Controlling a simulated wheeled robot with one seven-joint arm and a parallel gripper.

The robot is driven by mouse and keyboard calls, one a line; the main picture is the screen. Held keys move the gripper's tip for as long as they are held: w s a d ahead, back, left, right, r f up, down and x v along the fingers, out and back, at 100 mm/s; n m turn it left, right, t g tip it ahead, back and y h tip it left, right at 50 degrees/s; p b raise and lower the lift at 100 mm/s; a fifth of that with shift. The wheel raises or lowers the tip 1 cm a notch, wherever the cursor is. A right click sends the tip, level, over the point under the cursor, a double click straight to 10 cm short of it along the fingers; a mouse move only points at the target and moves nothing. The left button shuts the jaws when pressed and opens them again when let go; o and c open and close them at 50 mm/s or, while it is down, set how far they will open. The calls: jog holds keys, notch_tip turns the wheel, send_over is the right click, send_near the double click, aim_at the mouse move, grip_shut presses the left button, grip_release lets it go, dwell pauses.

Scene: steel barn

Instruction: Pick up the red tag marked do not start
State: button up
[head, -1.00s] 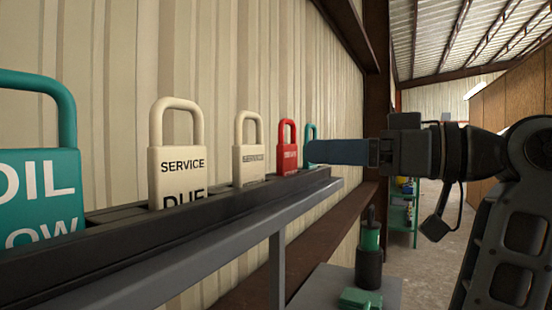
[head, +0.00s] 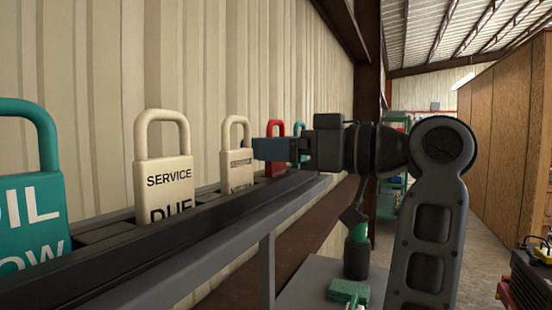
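The red tag (head: 275,122), shaped like a padlock, stands in the dark rack (head: 150,245) along the wall. Its red shackle shows above my gripper, but most of its body and any words are hidden behind the fingers. My gripper (head: 264,149) reaches in from the right, level, with blue fingers pointing left. From this side the fingers overlap into one block, so their gap is hidden. The fingertips appear beside the right edge of a cream tag (head: 236,172) and in front of the red tag. I cannot tell whether they touch either one.
A larger cream "SERVICE DUE" tag (head: 164,180) and a teal tag (head: 30,205) stand nearer in the rack. Another teal tag (head: 299,128) shows beyond the red one. A grey shelf (head: 300,285) below holds green items. Wooden panels (head: 505,150) stand at right.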

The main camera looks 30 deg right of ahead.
jog(key=c, duration=0.9)
jog(key=shift+r, duration=0.15)
